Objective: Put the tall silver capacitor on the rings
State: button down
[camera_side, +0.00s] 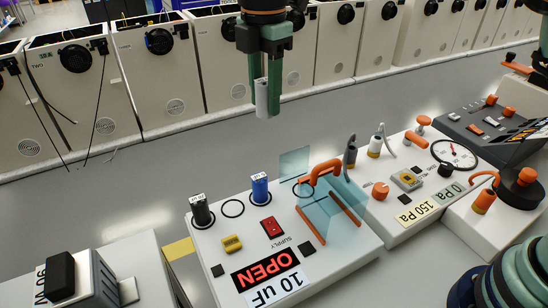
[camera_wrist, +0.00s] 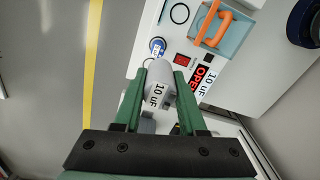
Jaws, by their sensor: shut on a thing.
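In the wrist view the capacitor (camera_wrist: 158,84), marked "10 uF", sits between the green fingers of my gripper (camera_wrist: 161,82). Two thin black rings lie on the unit's top. One ring (camera_side: 232,208) is between the black and blue cylinders. The other ring (camera_side: 303,188) is by the clear blue cover. A ring also shows in the wrist view (camera_wrist: 179,13). The capacitor is apart from both.
A clear blue cover (camera_side: 335,215) with an orange handle (camera_side: 325,171) stands on the unit. A black cylinder (camera_side: 202,211) and a blue cylinder (camera_side: 260,188) stand upright nearby. A red switch (camera_side: 272,228) and an "OPEN" display (camera_side: 265,270) are in front. White cabinets (camera_side: 175,75) line the back.

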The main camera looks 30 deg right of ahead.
send_over(232, 209)
jog(key=d, duration=0.1)
jog(key=f, duration=1.3)
jog(key=a+f, duration=0.1)
jog(key=f, duration=0.6)
jog(key=shift+f, duration=0.25)
jog(key=shift+f, duration=0.1)
jog(key=shift+c, duration=2.4)
grip_release()
